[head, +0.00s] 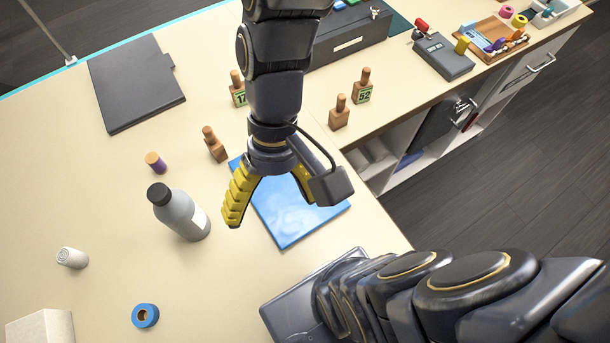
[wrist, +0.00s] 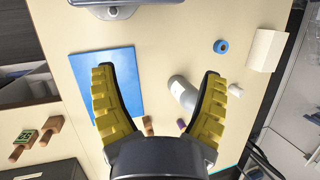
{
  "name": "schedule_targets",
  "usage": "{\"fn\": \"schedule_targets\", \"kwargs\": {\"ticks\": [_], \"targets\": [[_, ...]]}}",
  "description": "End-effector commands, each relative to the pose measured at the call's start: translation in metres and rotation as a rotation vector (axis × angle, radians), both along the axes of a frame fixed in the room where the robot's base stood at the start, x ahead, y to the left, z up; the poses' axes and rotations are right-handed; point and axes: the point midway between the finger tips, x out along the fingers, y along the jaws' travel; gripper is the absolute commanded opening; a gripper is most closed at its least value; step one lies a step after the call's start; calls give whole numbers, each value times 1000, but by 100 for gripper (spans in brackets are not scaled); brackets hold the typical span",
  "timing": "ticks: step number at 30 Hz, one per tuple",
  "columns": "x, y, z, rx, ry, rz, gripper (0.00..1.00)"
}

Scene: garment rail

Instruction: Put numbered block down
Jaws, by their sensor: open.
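Several wooden blocks with knob tops stand on the table behind my gripper. The one labelled 17 (head: 238,92) is partly hidden by my arm. The one labelled 52 (head: 362,88) stands near the right edge, with a block showing no number (head: 339,114) beside it. Another block (head: 214,146) stands to the left of my wrist, and its number is not visible. My gripper (head: 272,206) is open and empty above the blue mat (head: 290,225). In the wrist view a block with a green label (wrist: 25,137) lies at far left, outside the fingers.
A grey bottle (head: 180,212) stands left of my gripper, near a purple cork-topped piece (head: 156,162). A blue ring (head: 145,315) and white cylinder (head: 72,258) are at front left. A black folder (head: 135,85) lies at back left. A dark box (head: 350,42) stands behind.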

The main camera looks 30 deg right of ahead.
Motion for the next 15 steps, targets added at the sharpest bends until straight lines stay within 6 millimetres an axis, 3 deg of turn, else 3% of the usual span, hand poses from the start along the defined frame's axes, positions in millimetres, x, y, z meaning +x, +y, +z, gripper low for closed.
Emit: {"fn": "schedule_targets", "kwargs": {"ticks": [6,15], "targets": [[-19,-28,12,-210,-143,99,74],[-22,-36,15,-255,-174,113,74]]}}
